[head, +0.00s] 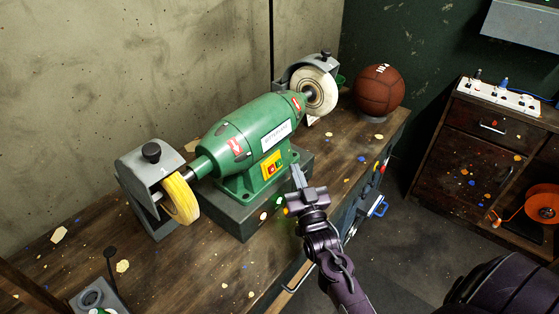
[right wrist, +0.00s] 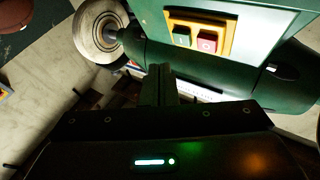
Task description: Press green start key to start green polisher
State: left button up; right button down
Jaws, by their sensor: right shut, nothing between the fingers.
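The green polisher (head: 238,135) stands on a dark block on the wooden bench, with a yellow wheel (head: 181,199) at its near end and a white wheel (head: 314,91) at its far end. Its yellow switch panel (head: 265,161) carries a red key and a green start key. In the right wrist view the green start key (right wrist: 182,36) is left of the red key (right wrist: 207,42). My right gripper (head: 298,172) is shut and empty, just right of the panel; it also shows in the right wrist view (right wrist: 157,70), apart from the keys. My left gripper is not in view.
A brown leather ball (head: 379,90) sits on a stand at the bench's far end. A dark cabinet (head: 462,150) with a white power strip (head: 499,94) stands at the right. Paint spots mark the bench. Bare floor lies between bench and cabinet.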

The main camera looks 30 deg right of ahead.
jog(key=s, duration=0.1)
jog(key=s+p, duration=0.1)
jog(key=d, duration=0.1)
jog(key=shift+s+d+r, duration=0.1)
jog(key=shift+s+r, duration=0.3)
dwell(0.5)
